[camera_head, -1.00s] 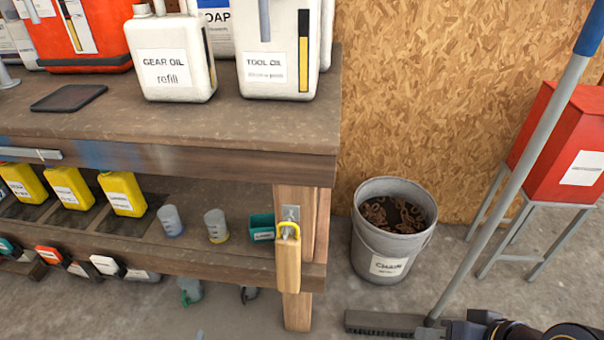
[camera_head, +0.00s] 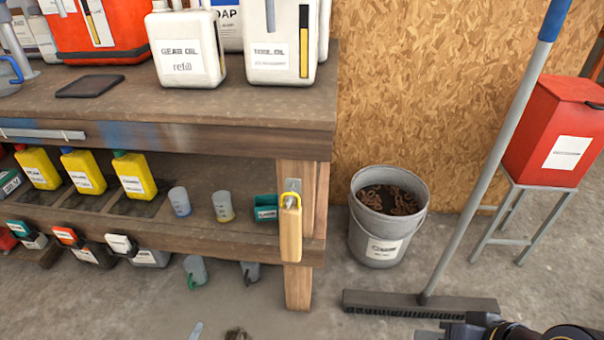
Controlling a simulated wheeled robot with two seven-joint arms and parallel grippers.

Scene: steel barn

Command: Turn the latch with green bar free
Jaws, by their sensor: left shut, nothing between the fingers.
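No latch with a green bar can be made out in view. On the front post of the wooden bench (camera_head: 297,285) hangs a tan piece (camera_head: 291,232) from a yellow loop and a grey plate. A dark arm of mine with gold rings lies along the bottom right edge.
A broom (camera_head: 470,210) stands right of a bucket of rusty chain (camera_head: 385,245). A red container (camera_head: 553,130) sits on a grey stand. White oil jugs (camera_head: 190,50) stand on the bench; yellow bottles (camera_head: 83,170) and cups are below.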

